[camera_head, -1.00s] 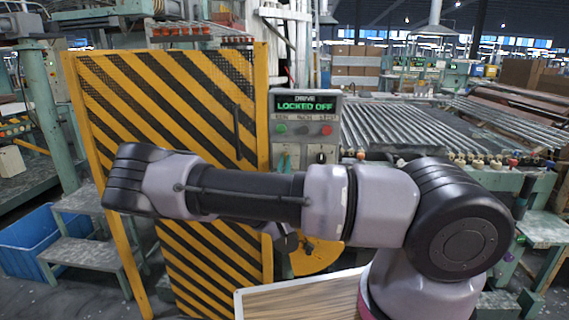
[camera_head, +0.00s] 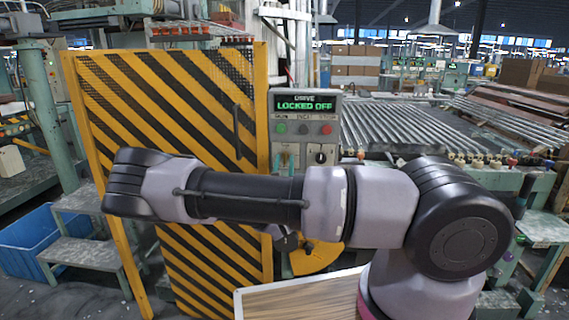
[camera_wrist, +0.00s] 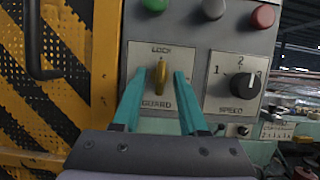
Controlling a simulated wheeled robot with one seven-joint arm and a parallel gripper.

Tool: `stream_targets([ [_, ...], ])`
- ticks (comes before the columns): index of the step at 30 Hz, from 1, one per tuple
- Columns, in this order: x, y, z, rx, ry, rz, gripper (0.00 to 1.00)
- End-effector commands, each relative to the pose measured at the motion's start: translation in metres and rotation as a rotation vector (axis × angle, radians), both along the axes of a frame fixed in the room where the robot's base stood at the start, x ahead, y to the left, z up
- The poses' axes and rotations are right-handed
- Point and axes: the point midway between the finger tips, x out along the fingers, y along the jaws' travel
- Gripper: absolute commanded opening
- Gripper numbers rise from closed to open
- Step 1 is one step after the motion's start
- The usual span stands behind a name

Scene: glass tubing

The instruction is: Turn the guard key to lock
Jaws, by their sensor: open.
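The guard key (camera_wrist: 161,74) is a brass-yellow key in a plate marked LOCK above and GUARD below. It stands upright, along the line between the two words. My gripper (camera_wrist: 159,78) is open, with one teal finger on each side of the key and a visible gap to each. I cannot tell how deep the fingertips reach around it. In the head view the drive panel (camera_head: 306,102) reads LOCKED OFF, and my arm hides most of the gripper.
A black speed knob (camera_wrist: 241,85) sits right of the key. A green button (camera_wrist: 156,4), a grey one (camera_wrist: 213,8) and a red one (camera_wrist: 263,16) are above. The yellow-black striped guard door (camera_head: 165,100) with its handle (camera_head: 238,132) stands left of the panel.

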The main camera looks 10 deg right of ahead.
Motion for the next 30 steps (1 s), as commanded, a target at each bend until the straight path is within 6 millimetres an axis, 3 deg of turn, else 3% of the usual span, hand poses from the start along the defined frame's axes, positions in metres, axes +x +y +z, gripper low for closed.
stream_targets([
  [5,-0.009,0.004,-0.004,0.001,0.0,0.001,0.42],
  [19,-0.084,0.027,-0.037,0.0,0.001,0.002,0.42],
  [30,-0.096,0.03,-0.042,-0.001,0.0,0.0,0.42],
])
